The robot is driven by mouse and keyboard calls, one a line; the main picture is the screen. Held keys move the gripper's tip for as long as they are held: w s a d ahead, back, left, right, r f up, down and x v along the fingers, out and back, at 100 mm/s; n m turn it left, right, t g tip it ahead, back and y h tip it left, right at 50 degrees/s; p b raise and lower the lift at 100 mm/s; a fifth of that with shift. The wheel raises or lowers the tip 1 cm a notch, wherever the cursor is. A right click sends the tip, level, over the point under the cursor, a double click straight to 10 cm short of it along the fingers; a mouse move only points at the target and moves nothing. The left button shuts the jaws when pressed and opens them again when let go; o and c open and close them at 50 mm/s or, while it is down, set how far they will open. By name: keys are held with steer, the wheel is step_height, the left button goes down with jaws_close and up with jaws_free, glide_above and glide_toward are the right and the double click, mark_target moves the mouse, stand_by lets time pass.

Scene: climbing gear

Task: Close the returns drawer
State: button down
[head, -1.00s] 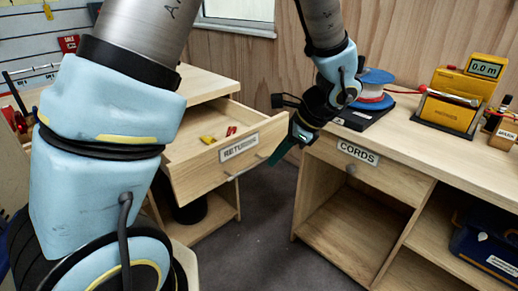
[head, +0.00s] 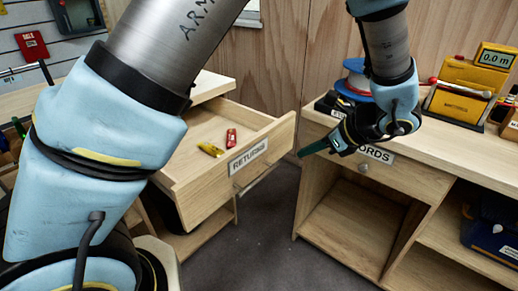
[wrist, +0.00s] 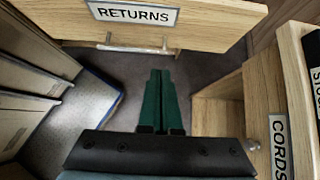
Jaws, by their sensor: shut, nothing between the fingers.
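The returns drawer (head: 205,185) stands pulled out from the wooden cabinet at the centre left of the head view, with a RETURNS label and a bar handle (head: 256,178) on its front. A yellow item (head: 211,150) and a red item (head: 231,138) lie inside it. In the wrist view the drawer front (wrist: 210,22) is at the top, with its handle (wrist: 133,48) just beyond my fingertips. My gripper (head: 302,154) is shut and empty, to the right of the drawer front and apart from it. Its green fingers (wrist: 160,75) point towards the drawer.
The cords cabinet (head: 400,179) with its drawer knob (head: 363,168) is close on the right, beneath my gripper. A spool (head: 356,80) and a yellow meter (head: 457,106) stand on its top. Grey floor (head: 262,235) is free between the cabinets.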

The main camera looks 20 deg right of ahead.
steer(key=p, duration=0.3)
glide_toward(262, 159)
steer(key=x, duration=0.4)
steer(key=shift+a+f, duration=0.1)
steer(key=shift+f, duration=0.4)
steer(key=shift+w+a+f, duration=0.1)
steer(key=shift+w+a, duration=0.15)
steer(key=shift+w, duration=0.3)
steer(key=w+a+b, duration=0.1)
steer(key=w+a, duration=0.4)
steer(key=w, duration=0.4)
steer(key=w+a+b, duration=0.1)
steer(key=w+a, duration=0.4)
steer(key=w, duration=0.4)
steer(key=w+a+b, duration=0.1)
steer(key=w+a, duration=0.4)
steer(key=w, duration=0.4)
steer(key=shift+w+a, duration=0.25)
steer(key=shift+w, duration=0.05)
